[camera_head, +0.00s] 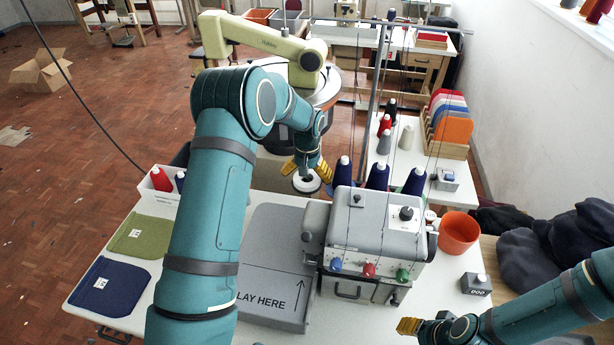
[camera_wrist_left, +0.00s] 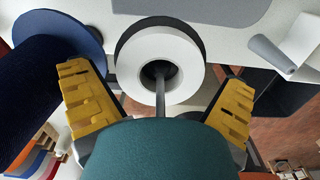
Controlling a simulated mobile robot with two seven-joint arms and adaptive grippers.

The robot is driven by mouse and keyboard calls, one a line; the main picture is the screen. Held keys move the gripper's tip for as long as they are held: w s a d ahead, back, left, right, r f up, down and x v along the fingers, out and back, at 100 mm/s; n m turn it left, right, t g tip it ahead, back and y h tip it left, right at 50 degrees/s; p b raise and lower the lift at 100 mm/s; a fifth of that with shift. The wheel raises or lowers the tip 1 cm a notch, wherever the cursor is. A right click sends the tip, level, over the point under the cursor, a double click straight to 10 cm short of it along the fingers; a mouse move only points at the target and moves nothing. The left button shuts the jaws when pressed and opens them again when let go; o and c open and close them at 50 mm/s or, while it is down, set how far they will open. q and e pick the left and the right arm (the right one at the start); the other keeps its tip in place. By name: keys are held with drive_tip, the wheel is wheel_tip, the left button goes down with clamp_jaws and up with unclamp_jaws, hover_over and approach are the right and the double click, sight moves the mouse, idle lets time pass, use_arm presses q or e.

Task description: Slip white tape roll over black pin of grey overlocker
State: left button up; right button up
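The white tape roll (camera_head: 306,182) sits behind and left of the grey overlocker (camera_head: 372,232), beside the blue thread cones. In the left wrist view the roll (camera_wrist_left: 187,47) has a dark disc behind it, and a dark pin (camera_wrist_left: 161,98) stands out of its hole towards me. The roll appears to be around this pin; whether the pin belongs to the overlocker I cannot tell. My left gripper (camera_head: 307,168) is open and empty just above the roll, its yellow fingers apart on either side. My right gripper (camera_head: 408,326) is low at the front right; its finger gap is hidden.
Blue thread cones (camera_head: 377,177) stand close to the right of the left gripper. A cream sewing machine (camera_head: 262,42) is behind. An orange pot (camera_head: 458,233) and a dark block (camera_head: 475,284) stand right of the overlocker. The grey lay plate (camera_head: 262,290) is bare.

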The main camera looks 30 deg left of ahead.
use_arm(q)
wheel_tip(320, 180, up, 12)
drive_tip(key=shift+r, duration=0.1)
idle(0.5)
idle(0.5)
